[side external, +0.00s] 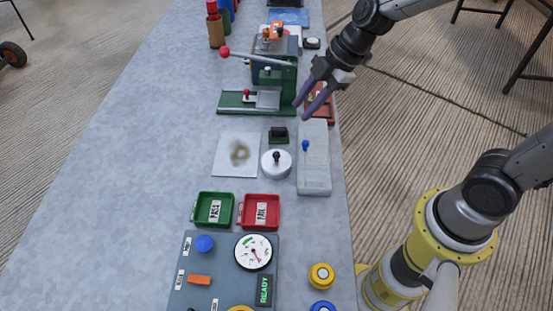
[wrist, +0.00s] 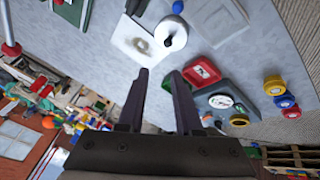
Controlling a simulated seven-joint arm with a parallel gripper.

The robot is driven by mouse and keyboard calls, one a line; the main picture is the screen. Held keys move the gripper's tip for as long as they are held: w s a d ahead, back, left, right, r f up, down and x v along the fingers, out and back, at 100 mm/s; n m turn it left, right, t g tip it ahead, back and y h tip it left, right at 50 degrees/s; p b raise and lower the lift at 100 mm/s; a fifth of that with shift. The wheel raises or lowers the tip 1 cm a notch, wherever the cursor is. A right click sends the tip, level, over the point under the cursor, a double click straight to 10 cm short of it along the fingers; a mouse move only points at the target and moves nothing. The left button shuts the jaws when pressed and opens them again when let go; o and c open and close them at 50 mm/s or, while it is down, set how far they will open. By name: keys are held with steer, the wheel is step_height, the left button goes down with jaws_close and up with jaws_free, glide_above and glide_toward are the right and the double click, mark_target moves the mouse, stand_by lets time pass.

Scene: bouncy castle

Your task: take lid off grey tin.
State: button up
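The grey tin (side external: 270,170) is a round, pale pot standing on the table right of a stained white sheet. Its lid (side external: 286,158) has a black knob and sits on top. In the wrist view the tin's lid (wrist: 182,29) shows from above, beyond my fingertips. My gripper (side external: 300,111) is above the table's right side, behind and to the right of the tin and clear of it. Its two dark fingers are apart with nothing between them, as the wrist view also shows for my gripper (wrist: 160,73).
A green press with a red-knobbed lever (side external: 286,88) stands behind the tin. A black block (side external: 278,135) and a grey panel with a blue knob (side external: 314,172) are close by. Green (side external: 199,209) and red (side external: 246,222) trays lie in front. The table's left side is clear.

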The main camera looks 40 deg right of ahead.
mark_target(279, 153)
steer(key=shift+g, duration=0.3)
steer(key=x, duration=1)
steer(key=s+x, duration=0.1)
steer(key=x, duration=0.4)
steer(key=shift+w+d+f, duration=0.15)
steer(key=shift+d+f, duration=0.1)
steer(key=shift+f, duration=0.35)
jaws_close()
